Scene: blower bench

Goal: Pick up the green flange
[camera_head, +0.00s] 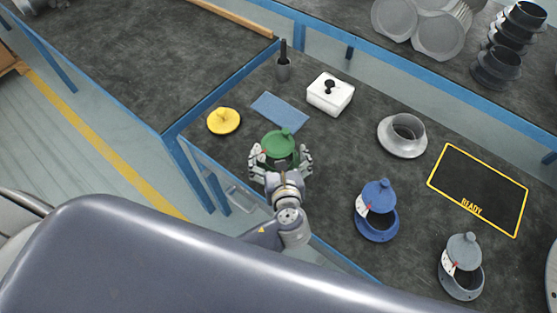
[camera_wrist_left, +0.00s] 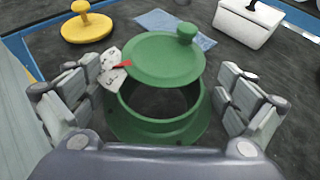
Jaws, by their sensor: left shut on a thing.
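The green flange (camera_head: 279,158) stands on the dark bench top near the front edge. In the left wrist view the flange (camera_wrist_left: 160,131) has a wide collar and an open bore. A green lid with a knob (camera_wrist_left: 163,58) lies tilted over its rear. A white card with a red pointer (camera_wrist_left: 114,68) sits at its left. My left gripper (camera_head: 281,161) has one finger on either side of the flange and is shut on it. The flange seems to rest on the bench; I cannot tell whether it is lifted. My right gripper is not in view.
A yellow lid (camera_head: 223,121), a blue cloth (camera_head: 280,112) and a white box (camera_head: 330,94) lie behind. The yellow-outlined READY area (camera_head: 478,188) is empty.

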